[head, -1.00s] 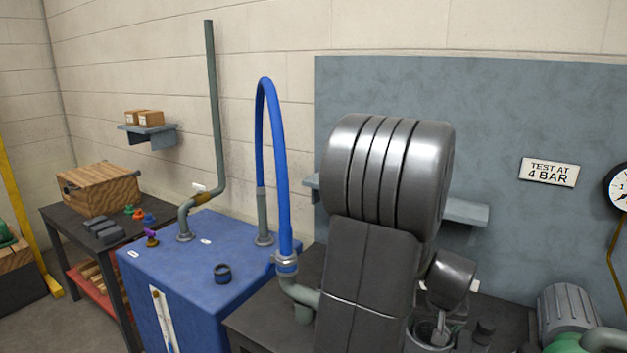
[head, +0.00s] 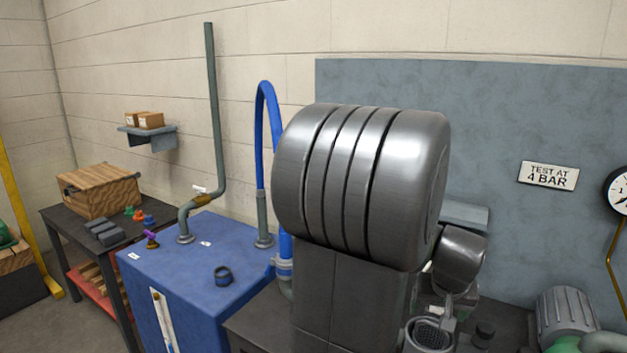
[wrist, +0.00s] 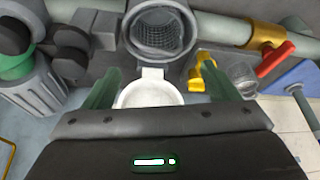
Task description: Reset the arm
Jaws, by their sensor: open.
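My gripper (wrist: 160,78) is open in the wrist view, with its two greenish fingers apart. A white round piece with a tab (wrist: 150,94) shows between and beyond the fingers; I cannot tell that either finger touches it. A grey round housing with a mesh basket inside (wrist: 160,32) lies just beyond the fingertips. In the head view my arm's large metal joint fills the middle and hides much of the bench; the mesh-lined housing (head: 430,336) shows below my wrist, and my fingers are not clear there.
A blue tank (head: 190,262) with a standing grey pipe and a blue hose (head: 262,130) is left of my arm. A brass valve with a red handle (wrist: 275,52) and a yellow fitting (wrist: 203,72) sit near the gripper. A ribbed motor (head: 567,312) stands at right.

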